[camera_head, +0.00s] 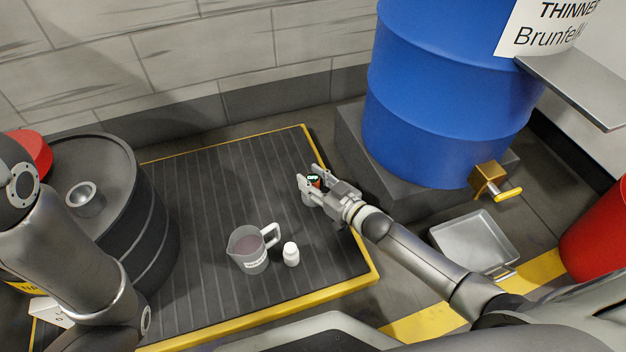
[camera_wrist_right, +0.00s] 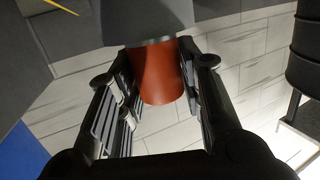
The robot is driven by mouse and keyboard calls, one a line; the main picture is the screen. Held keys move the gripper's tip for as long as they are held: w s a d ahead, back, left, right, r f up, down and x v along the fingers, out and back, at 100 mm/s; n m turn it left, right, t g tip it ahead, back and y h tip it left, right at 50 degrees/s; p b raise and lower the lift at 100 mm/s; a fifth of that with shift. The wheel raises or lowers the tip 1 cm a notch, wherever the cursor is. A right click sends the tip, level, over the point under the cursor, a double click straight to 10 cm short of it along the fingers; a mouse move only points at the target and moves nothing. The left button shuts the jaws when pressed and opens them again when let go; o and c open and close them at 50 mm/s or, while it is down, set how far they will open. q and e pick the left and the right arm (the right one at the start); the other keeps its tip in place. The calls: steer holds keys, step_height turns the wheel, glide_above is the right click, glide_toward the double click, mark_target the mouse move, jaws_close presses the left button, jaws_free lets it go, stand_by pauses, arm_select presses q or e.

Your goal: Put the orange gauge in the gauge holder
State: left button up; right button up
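The orange gauge (camera_wrist_right: 158,72) is an orange-red cylinder between the two fingers of my right gripper in the right wrist view. My right gripper (camera_head: 311,177) appears shut on it, with a finger against each side. In the head view the dark top of the gauge (camera_head: 314,180) with green marks shows between the fingers. A grey cup-like piece, seemingly the gauge holder (camera_wrist_right: 148,22), is at the gauge's lower end in the upside-down wrist view. How deep the gauge sits in it is hidden. My left arm is at the left; its gripper is out of view.
A grey measuring jug (camera_head: 248,252) and a small white bottle (camera_head: 291,254) stand on the ribbed black platform (camera_head: 205,190). A dark barrel (camera_head: 115,170) is at left. A blue drum (camera_head: 440,90), its brass tap (camera_head: 487,180) and a metal tray (camera_head: 474,241) are at right.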

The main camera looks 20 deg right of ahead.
steer(key=shift+o, duration=1.4)
